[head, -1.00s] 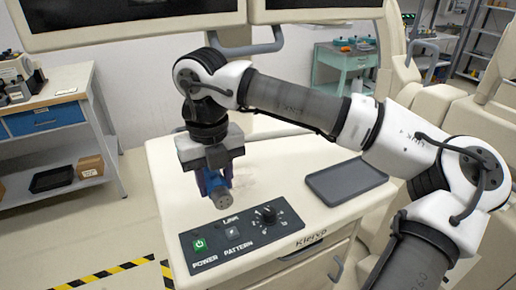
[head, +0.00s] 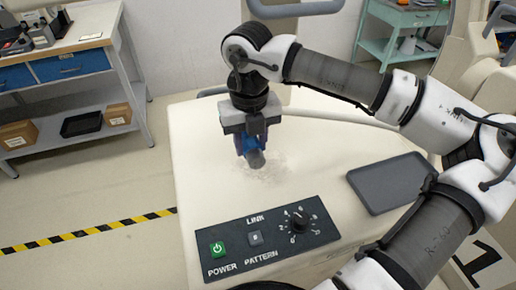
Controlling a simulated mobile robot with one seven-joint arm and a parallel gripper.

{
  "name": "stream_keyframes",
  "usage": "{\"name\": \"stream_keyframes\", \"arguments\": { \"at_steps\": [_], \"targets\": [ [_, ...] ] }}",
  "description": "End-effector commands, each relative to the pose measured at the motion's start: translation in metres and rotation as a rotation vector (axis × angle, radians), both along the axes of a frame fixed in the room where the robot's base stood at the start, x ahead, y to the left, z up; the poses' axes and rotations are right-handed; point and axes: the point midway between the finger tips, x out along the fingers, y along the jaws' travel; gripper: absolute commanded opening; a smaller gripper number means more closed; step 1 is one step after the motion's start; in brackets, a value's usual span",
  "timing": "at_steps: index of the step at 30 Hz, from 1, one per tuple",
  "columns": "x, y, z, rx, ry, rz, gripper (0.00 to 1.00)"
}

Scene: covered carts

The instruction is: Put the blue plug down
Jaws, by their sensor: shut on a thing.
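The blue plug (head: 256,157) is held between the fingers of my gripper (head: 252,146). It has a grey round end that faces down and toward the camera. The gripper is shut on it, over the cream top of the cart (head: 205,170), behind the control panel. I cannot tell whether the plug touches the cart top. The fingers hide part of the plug.
A dark control panel (head: 270,240) with a green power button, a pattern button and a dial lies at the cart's front. A grey tray (head: 392,182) lies at the right of the cart top. Cream surface between them is free. A workbench (head: 75,45) stands at the left.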

Motion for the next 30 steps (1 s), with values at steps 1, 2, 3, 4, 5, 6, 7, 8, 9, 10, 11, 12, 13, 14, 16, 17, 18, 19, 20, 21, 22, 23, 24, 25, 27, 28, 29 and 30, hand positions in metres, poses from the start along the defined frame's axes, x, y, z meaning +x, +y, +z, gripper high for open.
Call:
{"name": "stream_keyframes", "arguments": {
  "at_steps": [1,2,3,4,5,6,7,8,9,10,11,12,13,14,16,17,18,19,20,21,22,23,24,25,27,28,29,30],
  "targets": [
    [0.000,0.000,-0.003,0.001,0.000,-0.001,0.03],
    [0.000,0.000,-0.006,0.001,0.000,-0.001,0.03],
    [0.000,0.000,-0.009,0.001,0.000,-0.001,0.03],
    [0.000,0.000,-0.012,0.001,0.000,0.000,0.03],
    [0.000,0.000,-0.016,0.001,0.002,0.000,0.03],
    [-0.001,0.000,-0.022,0.001,0.003,0.000,0.03],
    [0.000,0.000,-0.027,0.001,0.002,-0.001,0.03],
    [0.000,0.000,-0.031,0.002,0.002,-0.001,0.03],
    [0.000,0.000,-0.036,0.002,0.001,0.000,0.03],
    [0.000,0.000,-0.039,0.002,0.001,0.000,0.03],
    [0.000,0.000,-0.042,0.001,0.000,0.001,0.03],
    [0.000,0.000,-0.044,0.000,-0.001,0.000,0.03],
    [0.000,0.000,-0.045,0.000,-0.001,0.000,0.03],
    [0.000,0.000,-0.045,0.000,-0.002,0.000,0.03],
    [0.000,0.000,-0.045,0.000,-0.002,0.000,0.03],
    [0.000,0.000,-0.045,0.000,-0.002,0.000,0.03],
    [0.000,0.000,-0.045,0.000,-0.002,0.000,0.03],
    [0.000,0.000,-0.045,0.000,-0.002,0.000,0.03],
    [0.000,0.000,-0.046,0.000,-0.002,0.000,0.03],
    [0.000,0.000,-0.047,0.000,-0.002,0.000,0.03],
    [0.000,0.000,-0.048,0.000,-0.002,0.000,0.03],
    [0.000,0.000,-0.049,0.000,-0.002,0.000,0.03],
    [0.000,0.000,-0.049,0.001,-0.002,-0.001,0.03],
    [0.000,0.000,-0.050,0.001,-0.002,-0.001,0.03],
    [0.000,0.000,-0.051,0.000,-0.001,-0.001,0.03],
    [0.000,0.000,-0.052,0.000,-0.001,-0.001,0.03],
    [0.000,0.000,-0.052,0.000,-0.001,-0.001,0.03],
    [0.000,0.000,-0.053,0.000,-0.001,-0.001,0.03]
  ]
}}
